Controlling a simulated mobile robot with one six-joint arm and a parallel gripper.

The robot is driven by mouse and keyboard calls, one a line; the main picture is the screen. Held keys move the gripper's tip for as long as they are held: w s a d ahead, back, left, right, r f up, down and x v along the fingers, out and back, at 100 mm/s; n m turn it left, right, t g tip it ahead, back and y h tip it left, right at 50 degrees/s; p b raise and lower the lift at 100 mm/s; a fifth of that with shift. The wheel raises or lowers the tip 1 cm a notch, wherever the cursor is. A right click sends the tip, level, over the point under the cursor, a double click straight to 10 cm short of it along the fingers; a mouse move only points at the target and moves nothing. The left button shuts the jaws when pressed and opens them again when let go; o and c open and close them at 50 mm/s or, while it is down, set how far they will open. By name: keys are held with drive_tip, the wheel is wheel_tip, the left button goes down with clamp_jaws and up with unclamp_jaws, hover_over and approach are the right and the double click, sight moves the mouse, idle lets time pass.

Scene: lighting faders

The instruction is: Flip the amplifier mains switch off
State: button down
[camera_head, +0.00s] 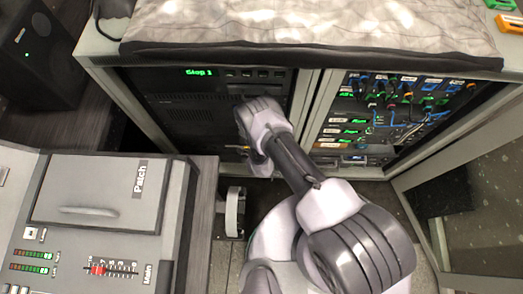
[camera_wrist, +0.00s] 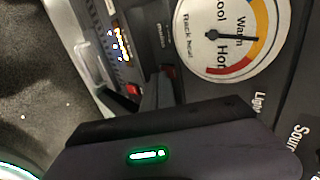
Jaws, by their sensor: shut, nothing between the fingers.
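A dark rack unit fills the upper part of the wrist view. It carries small red parts, one at a metal-edged panel (camera_wrist: 133,90) and one beside my fingers (camera_wrist: 168,72); I cannot tell which is the amplifier mains switch or how it is set. My gripper (camera_wrist: 157,88) is shut and empty, its dark fingers close to the red parts; contact is unclear. In the head view my arm reaches to the lower part of the left rack bay (camera_head: 185,115) and hides the gripper and the switch.
A round "Rack heat" gauge (camera_wrist: 215,38) is beside the fingers. The right bay (camera_head: 345,105) holds patch cables, and an open cabinet door (camera_head: 430,225) stands at the right. A mixing desk (camera_head: 100,195) is at the lower left. A cloth (camera_head: 310,30) covers the cabinet top.

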drive_tip(key=shift+w, duration=0.3)
drive_tip(key=shift+w+f, duration=0.3)
drive_tip(key=shift+f, duration=0.05)
